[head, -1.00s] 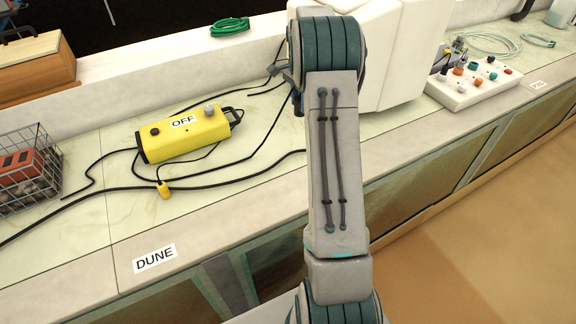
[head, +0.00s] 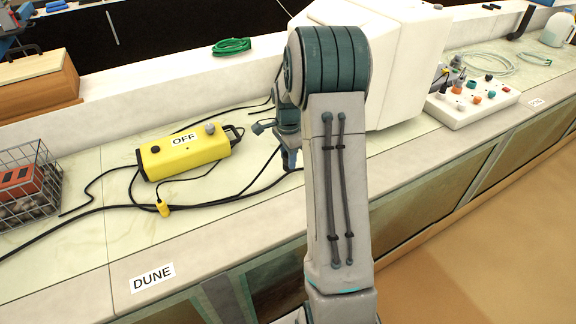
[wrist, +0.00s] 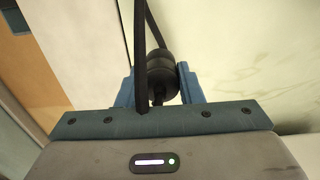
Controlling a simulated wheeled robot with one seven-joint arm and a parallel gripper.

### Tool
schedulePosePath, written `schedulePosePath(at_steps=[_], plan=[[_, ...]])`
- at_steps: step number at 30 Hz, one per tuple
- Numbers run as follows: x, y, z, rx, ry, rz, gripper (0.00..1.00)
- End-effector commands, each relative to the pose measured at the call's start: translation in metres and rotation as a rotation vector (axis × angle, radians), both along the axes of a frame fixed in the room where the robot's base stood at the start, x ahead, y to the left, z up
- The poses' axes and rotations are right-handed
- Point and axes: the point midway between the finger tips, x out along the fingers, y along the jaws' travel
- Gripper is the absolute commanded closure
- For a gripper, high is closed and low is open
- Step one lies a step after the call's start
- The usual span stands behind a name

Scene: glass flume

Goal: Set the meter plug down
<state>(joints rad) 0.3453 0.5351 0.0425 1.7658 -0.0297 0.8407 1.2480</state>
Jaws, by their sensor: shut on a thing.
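In the wrist view my gripper (wrist: 160,86) is shut on a dark, round-bodied plug (wrist: 160,72), which I take to be the meter plug. A black cable (wrist: 141,45) runs up past it. The pale surface lies beyond the fingers; I cannot tell whether the plug touches it. In the head view my gripper (head: 290,161) points down over the counter (head: 240,212), left of my arm and right of the yellow box. The plug cannot be made out there.
Black cables cross the counter. A wire basket (head: 48,172) stands at left, a white panel with knobs (head: 470,105) at right. A green coil (head: 231,46) lies on the back ledge.

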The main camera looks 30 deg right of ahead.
Motion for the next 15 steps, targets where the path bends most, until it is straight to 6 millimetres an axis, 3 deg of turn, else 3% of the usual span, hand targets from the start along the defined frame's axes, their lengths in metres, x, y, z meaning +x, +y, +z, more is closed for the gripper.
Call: schedulePosePath(at_steps=[9, 15], plan=[[-0.001, 0.001, -0.037, 0.002, 0.003, 0.000, 0.92], [0.000, 0.001, -0.040, 0.000, -0.001, 0.000, 0.92]])
